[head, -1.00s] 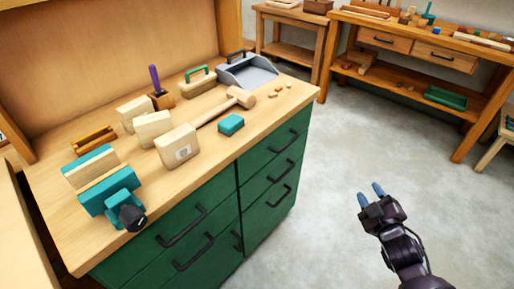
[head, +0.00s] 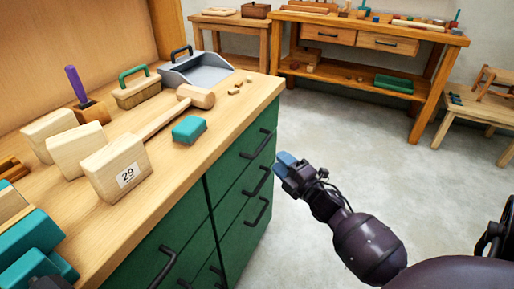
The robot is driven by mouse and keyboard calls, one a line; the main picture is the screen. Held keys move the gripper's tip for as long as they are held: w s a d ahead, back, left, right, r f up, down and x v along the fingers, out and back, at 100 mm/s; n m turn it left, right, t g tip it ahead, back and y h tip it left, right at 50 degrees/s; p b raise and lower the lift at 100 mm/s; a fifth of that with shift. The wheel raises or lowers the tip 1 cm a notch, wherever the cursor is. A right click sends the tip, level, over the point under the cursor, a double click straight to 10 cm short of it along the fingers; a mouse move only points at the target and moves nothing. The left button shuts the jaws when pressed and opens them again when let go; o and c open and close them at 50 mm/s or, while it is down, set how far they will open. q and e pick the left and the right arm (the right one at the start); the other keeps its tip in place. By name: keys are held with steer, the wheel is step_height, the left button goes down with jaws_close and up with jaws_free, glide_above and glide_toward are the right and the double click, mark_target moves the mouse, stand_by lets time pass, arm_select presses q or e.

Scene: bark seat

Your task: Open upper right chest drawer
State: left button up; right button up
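The green chest stands under the wooden worktop, and its upper right drawer (head: 236,169) is shut flush with the front. That drawer has a black bar handle (head: 259,144). My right gripper (head: 284,163) is in front of the chest, to the right of and slightly below this handle in the picture, apart from it and empty. Its two blue fingertips partly overlap in this view, with a small gap between them.
Two more handles, the middle (head: 258,181) and lower (head: 257,212), sit below on the right column. On the worktop (head: 225,110) are a mallet (head: 197,96), a teal block (head: 189,130) and a dustpan (head: 204,70). The grey floor (head: 350,145) right of the chest is clear.

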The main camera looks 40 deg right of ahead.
mark_target(263, 144)
steer(key=shift+w+r+b, duration=0.2)
steer(key=shift+w, duration=1.2)
steer(key=shift+w+r+b, duration=0.15)
steer(key=shift+w+r, duration=0.1)
steer(key=shift+w, duration=1.1)
steer(key=shift+w+r+b, duration=0.2)
steer(key=shift+w, duration=1.2)
jaws_close()
